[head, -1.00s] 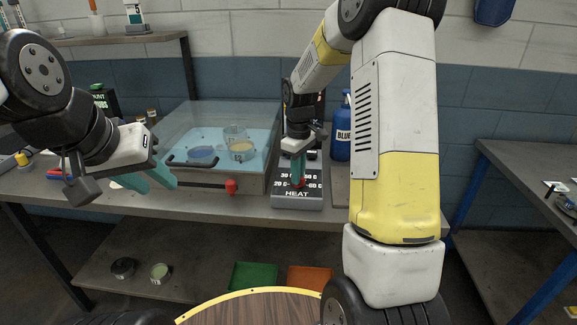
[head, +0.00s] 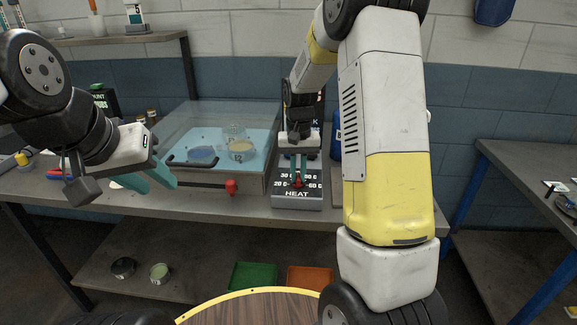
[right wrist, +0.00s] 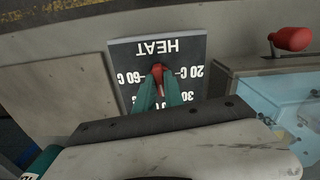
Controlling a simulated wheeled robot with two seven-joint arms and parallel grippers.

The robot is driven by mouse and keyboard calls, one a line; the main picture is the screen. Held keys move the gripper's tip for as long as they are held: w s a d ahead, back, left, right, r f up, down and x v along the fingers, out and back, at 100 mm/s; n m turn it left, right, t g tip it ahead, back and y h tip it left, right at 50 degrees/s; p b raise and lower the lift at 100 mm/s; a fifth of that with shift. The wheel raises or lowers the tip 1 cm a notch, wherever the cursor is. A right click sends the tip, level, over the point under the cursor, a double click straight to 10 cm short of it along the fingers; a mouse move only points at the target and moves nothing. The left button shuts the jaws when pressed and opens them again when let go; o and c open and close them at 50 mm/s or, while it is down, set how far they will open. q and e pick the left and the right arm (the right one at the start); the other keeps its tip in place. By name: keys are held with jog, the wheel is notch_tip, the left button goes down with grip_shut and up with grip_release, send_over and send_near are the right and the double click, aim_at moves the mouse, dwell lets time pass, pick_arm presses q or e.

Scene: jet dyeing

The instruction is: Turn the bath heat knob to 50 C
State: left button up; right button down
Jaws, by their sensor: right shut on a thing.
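The red heat knob (head: 298,180) sits on the grey HEAT panel (head: 297,203) at the bench front. White marks from 20 C to 60 C surround it. In the right wrist view the panel (right wrist: 124,50) appears upside down, with the knob (right wrist: 158,70) between the teal fingertips. My right gripper (head: 298,172) comes down from above and is shut on the knob. The fingers hide part of the dial, and I cannot tell exactly where the knob points. My left gripper (head: 150,182) is open and empty in front of the bath, at the left.
A clear-walled bath (head: 215,117) with blue liquid stands left of the panel, with a red-ended handle (head: 231,187) on its front. A blue bottle (head: 336,140) stands behind my right arm. Green (head: 254,276) and orange (head: 309,279) trays lie on the lower shelf.

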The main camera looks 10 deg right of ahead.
aim_at(298, 176)
jog(key=m, duration=0.5)
jog(key=shift+m, duration=2.5)
jog(key=c, duration=1.4)
grip_release()
jog(key=shift+c, duration=0.2)
notch_tip(298, 176, up, 7)
jog(key=shift+f, duration=0.1)
jog(key=shift+r, duration=0.5)
